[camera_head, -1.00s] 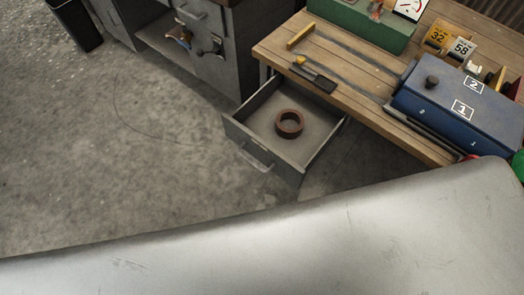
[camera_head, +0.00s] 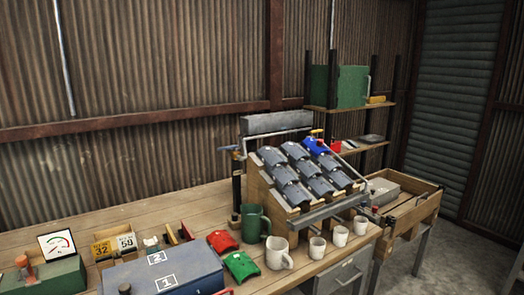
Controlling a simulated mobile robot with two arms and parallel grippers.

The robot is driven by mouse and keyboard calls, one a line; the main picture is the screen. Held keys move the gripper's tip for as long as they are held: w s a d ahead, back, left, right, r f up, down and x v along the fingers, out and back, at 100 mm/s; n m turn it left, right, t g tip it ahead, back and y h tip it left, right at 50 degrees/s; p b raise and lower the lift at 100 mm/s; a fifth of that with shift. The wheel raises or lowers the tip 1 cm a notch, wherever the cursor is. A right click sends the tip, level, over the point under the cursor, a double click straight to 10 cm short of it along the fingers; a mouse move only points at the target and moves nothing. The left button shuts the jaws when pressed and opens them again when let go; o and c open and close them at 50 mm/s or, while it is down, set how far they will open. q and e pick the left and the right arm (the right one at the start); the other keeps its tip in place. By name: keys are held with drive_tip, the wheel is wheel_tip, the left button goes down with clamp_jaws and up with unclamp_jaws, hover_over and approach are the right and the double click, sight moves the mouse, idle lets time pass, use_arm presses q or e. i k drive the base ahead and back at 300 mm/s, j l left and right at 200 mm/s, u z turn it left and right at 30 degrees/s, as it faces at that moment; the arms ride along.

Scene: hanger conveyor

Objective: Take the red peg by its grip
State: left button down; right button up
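I cannot pick out the red peg with certainty. A small reddish upright piece (camera_head: 23,264) stands on the green box (camera_head: 48,281) at the lower left; it is too small to tell its shape well. Two curved pieces, one red (camera_head: 221,241) and one green (camera_head: 240,265), lie on the wooden bench (camera_head: 160,215) beside the blue box (camera_head: 168,274). A small red thing (camera_head: 336,147) shows at the back near the shelf. Neither of my grippers is in view.
A sloped rack of grey curved pieces (camera_head: 303,175) stands on the bench, with one blue piece (camera_head: 314,146) at its top. A green mug (camera_head: 254,224) and several white mugs (camera_head: 278,253) stand before it. A wooden-sided tray table (camera_head: 405,212) is at the right.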

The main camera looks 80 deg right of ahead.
sight(320, 142)
drive_tip(key=z, duration=3.05)
drive_tip(key=i+l, duration=0.1)
drive_tip(key=l, duration=0.25)
drive_tip(key=i+l, duration=0.1)
drive_tip(key=l, duration=0.3)
drive_tip(key=i+l, duration=0.1)
drive_tip(key=l, duration=0.25)
drive_tip(key=i+l, duration=0.1)
drive_tip(key=l, duration=0.25)
